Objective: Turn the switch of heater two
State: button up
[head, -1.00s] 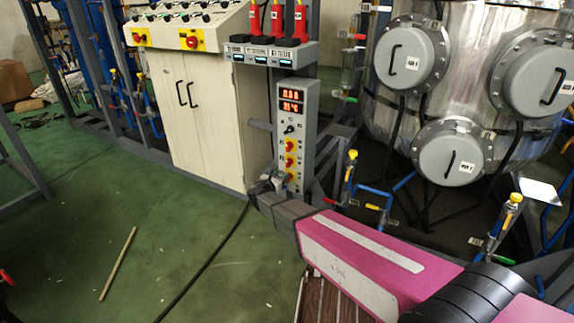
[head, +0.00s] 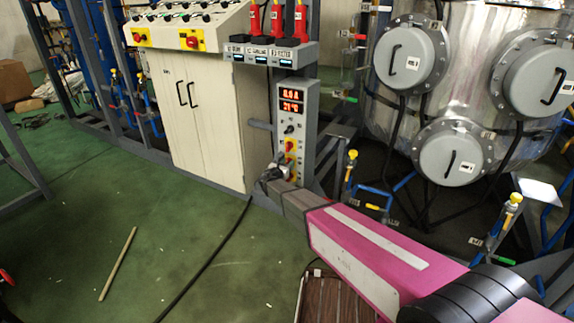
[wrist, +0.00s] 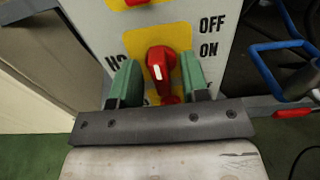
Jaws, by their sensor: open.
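The grey heater control panel (head: 297,105) has red digital readouts, a black knob and red rotary switches on yellow plates. In the wrist view, a red switch (wrist: 160,66) with a white mark on its handle sits between the two green fingers of my gripper (wrist: 160,75). The fingers are open on either side of the switch, with small gaps showing. "OFF" and "ON" are printed to its right; text on its left is partly hidden. In the head view, my gripper (head: 279,169) is at the panel's lower part and hides the lower switches.
Another red switch (wrist: 135,3) on a yellow plate lies above, cut off by the wrist view's edge. A cream cabinet (head: 200,110) stands left of the panel. Blue pipes (head: 375,190) and a metal vessel (head: 465,80) are on the right. A black cable (head: 205,265) crosses the green floor.

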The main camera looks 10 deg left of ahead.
jog(key=shift+w, duration=0.1)
grip_shut()
jog(key=shift+m, duration=0.3)
jog(key=m, duration=0.4)
jog(key=shift+d, duration=0.1)
jog(key=m, duration=0.4)
jog(key=shift+d+m, duration=0.1)
jog(key=shift+m, duration=0.3)
jog(key=m, duration=0.4)
jog(key=shift+f, duration=0.15)
jog(key=shift+m, duration=2.2)
jog(key=shift+f, duration=0.1)
